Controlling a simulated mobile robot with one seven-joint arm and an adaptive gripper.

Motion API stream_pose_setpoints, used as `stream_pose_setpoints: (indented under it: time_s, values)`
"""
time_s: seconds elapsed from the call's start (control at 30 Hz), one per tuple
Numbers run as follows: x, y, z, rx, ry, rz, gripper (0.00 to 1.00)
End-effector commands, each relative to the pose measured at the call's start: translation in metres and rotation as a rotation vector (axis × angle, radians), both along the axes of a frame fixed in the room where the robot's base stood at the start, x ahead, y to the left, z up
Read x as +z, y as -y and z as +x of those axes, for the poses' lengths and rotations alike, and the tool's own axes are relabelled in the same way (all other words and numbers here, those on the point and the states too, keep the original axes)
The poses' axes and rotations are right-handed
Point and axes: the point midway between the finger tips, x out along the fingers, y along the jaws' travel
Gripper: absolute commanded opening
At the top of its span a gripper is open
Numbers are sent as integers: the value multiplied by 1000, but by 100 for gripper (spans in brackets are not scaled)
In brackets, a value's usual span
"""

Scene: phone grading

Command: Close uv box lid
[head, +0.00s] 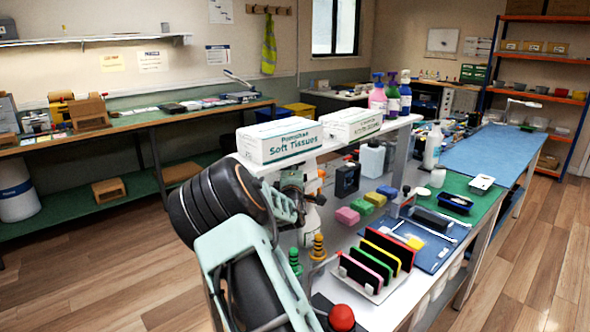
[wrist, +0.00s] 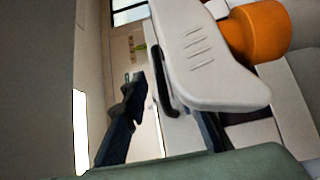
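My gripper (head: 293,185) is at the end of my arm, by the near end of the white shelf. In the wrist view its dark fingers (wrist: 145,95) stand apart with far wall showing between them, and I see nothing held there. A white part with ridges (wrist: 215,65) and an orange cylinder (wrist: 257,32) are close to the camera and cover part of the right finger. I cannot make out a UV box or its lid for sure. A dark box (head: 347,180) stands under the shelf, to the right of my gripper.
Tissue boxes (head: 280,140) and spray bottles (head: 392,95) stand on the shelf. A phone rack (head: 375,265), sponges (head: 362,207), a blue mat (head: 432,243) and a black tray (head: 455,203) are on the bench. A red button (head: 341,318) is at the near edge. Floor is clear to the left.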

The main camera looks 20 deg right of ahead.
Motion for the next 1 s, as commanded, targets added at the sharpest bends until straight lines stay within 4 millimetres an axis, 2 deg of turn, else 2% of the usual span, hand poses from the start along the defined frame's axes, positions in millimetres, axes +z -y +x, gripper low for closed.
stream_pose_setpoints:
  time_s: [0.3,0.53,1.0]
  values:
    - [0,1,2,0,-1,0,26]
    - [0,0,1,0,0,0,1]
    - [3,-1,5,2,-14,-6,0]
